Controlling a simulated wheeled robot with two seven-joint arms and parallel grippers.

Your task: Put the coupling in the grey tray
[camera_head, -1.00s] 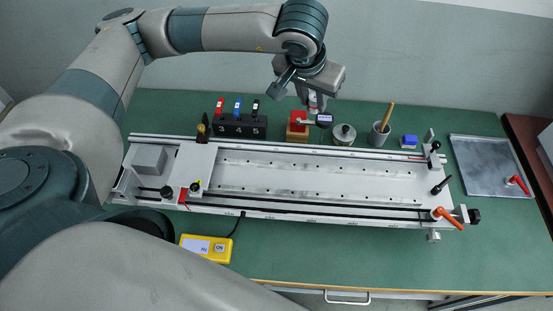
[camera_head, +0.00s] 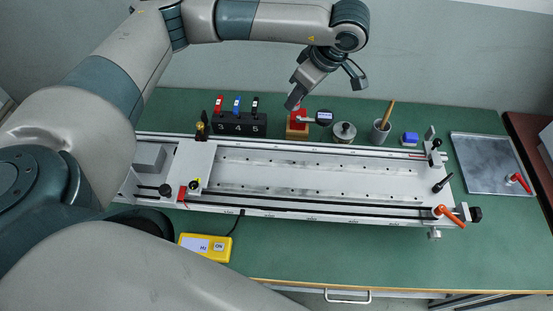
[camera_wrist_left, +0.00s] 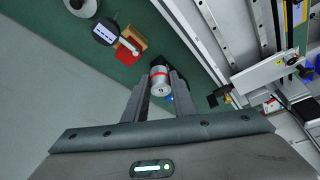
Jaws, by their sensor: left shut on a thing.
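The coupling (camera_wrist_left: 160,82) is a small silver cylinder with a red band, seen between my left fingers in the left wrist view. My left gripper (camera_wrist_left: 158,90) is shut on it. In the head view my left gripper (camera_head: 291,104) hangs tilted above the back of the bench, by the red and orange block; the coupling is not clearly made out there. The grey tray (camera_head: 485,165) is a flat metal tray at the right end of the bench, well to the right of the gripper. A red-handled lever (camera_head: 518,184) lies at its right side. My right gripper is out of view.
A long rail fixture (camera_head: 310,180) fills the middle of the bench. Behind it stand a black holder (camera_head: 240,124), the red and orange block (camera_head: 297,127), a dial gauge (camera_head: 323,118), a silver round part (camera_head: 343,132), a grey cup (camera_head: 379,135) and a blue block (camera_head: 410,139).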

